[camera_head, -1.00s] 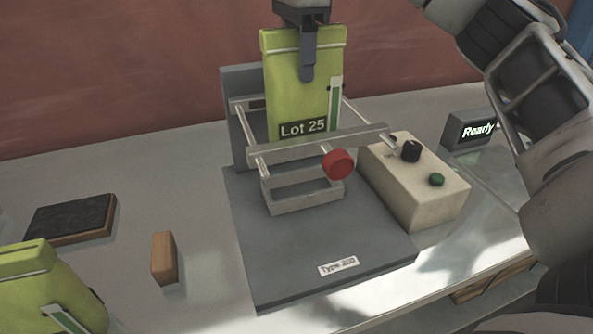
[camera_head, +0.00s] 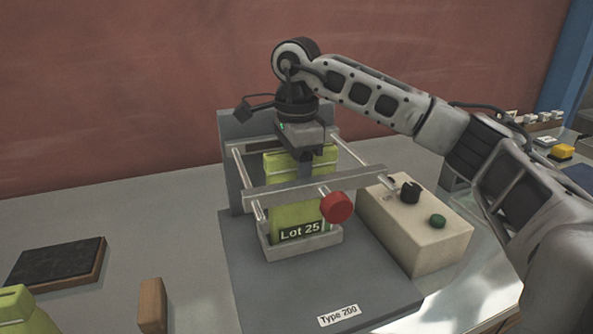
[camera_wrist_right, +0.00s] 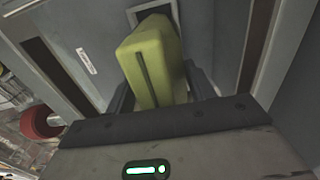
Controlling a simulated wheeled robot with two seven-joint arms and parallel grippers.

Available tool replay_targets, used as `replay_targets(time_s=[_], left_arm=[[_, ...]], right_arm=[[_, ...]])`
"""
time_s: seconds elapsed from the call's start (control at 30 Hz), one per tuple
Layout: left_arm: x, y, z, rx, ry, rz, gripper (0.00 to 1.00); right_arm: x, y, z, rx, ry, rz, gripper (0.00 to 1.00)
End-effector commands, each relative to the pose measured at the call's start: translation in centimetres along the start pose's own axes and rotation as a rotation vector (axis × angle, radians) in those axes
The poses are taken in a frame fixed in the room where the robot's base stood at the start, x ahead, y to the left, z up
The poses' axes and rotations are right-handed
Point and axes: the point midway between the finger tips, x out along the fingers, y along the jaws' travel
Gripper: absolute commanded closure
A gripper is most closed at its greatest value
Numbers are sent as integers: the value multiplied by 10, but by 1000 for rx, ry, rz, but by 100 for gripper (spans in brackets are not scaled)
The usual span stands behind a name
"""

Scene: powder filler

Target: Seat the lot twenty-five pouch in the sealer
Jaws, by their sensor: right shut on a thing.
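The green pouch labelled Lot 25 (camera_head: 285,217) stands upright in the sealer (camera_head: 262,293), between its rails and behind the front crossbar. Its lower end is inside the small tray frame (camera_head: 305,246) at the base. My right gripper (camera_head: 305,172) comes from above and is shut on the pouch's top. The right wrist view shows the pouch (camera_wrist_right: 150,60) between the fingers (camera_wrist_right: 160,98). The crossbar hides the pouch's middle. The sealer has a red knob (camera_head: 337,207) and a Type 200 label (camera_head: 339,315). My left gripper is not in view.
A cream control box (camera_head: 410,235) with a black dial and green button stands right of the sealer. Another green pouch (camera_head: 18,310) is at the lower left edge. A dark-topped block (camera_head: 57,262) and a small wooden block (camera_head: 152,304) lie left of the sealer.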

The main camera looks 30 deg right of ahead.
Motion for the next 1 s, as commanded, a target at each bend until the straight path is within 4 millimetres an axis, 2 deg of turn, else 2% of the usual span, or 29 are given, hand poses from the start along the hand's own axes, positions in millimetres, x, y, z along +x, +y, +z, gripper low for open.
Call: replay_targets(time_s=[0.27,0.3,0.37,0.63,0.77,0.87,1.0], left_arm=[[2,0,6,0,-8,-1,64],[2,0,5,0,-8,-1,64],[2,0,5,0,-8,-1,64],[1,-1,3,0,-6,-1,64],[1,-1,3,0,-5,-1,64],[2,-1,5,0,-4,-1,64],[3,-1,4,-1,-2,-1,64]], right_arm=[[2,0,0,-1,-1,-2,100],[2,0,0,-1,-1,-1,38],[2,0,0,-1,-1,-1,24],[1,0,0,-1,-1,-1,24],[-8,-1,1,-1,-3,-4,24],[-24,-1,1,-1,-4,-5,24],[-55,-1,1,-1,-4,-7,24]])
